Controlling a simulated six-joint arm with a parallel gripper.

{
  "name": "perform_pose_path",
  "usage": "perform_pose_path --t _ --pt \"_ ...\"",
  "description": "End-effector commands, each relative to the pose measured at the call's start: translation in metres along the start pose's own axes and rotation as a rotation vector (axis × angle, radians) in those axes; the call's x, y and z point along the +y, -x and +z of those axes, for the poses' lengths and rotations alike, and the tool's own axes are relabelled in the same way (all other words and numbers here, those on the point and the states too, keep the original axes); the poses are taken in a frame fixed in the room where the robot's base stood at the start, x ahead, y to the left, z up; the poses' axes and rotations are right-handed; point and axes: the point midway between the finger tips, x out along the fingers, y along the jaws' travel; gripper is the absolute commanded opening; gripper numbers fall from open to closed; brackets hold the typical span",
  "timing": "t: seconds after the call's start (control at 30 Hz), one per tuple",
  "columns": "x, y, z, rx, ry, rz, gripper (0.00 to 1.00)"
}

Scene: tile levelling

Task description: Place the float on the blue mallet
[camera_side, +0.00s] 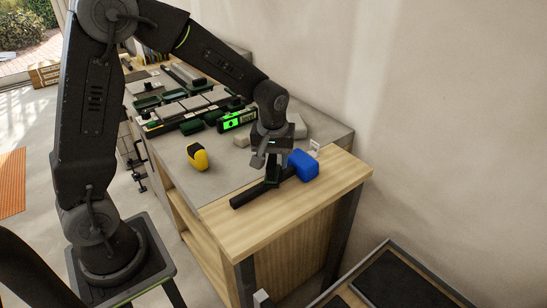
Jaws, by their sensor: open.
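The blue mallet (303,165) lies on the wooden right end of the workbench, its blue head to the right. Its black handle (247,196) points to the lower left. My gripper (267,172) is open and points down at the handle, just left of the head. I cannot tell whether the fingers touch the handle. I cannot clearly make out a float. A pale grey block (298,128) stands behind my gripper, partly hidden by it, and I cannot tell what it is.
A yellow and black tool (197,156) lies left of the mallet. A device with a green lit face (237,120) stands behind it. Grey tiles (172,109) and green tools fill the far bench. The wall is close on the right. The front bench corner (240,238) is clear.

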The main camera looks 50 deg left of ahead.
Motion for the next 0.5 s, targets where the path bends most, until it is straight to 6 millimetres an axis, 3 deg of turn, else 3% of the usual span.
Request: perform_pose_path --t 0.23,0.5 --pt "0.001 0.014 -0.001 0.004 0.0 0.003 0.46" --pt "0.001 0.07 -0.001 0.005 0.001 0.005 0.46"
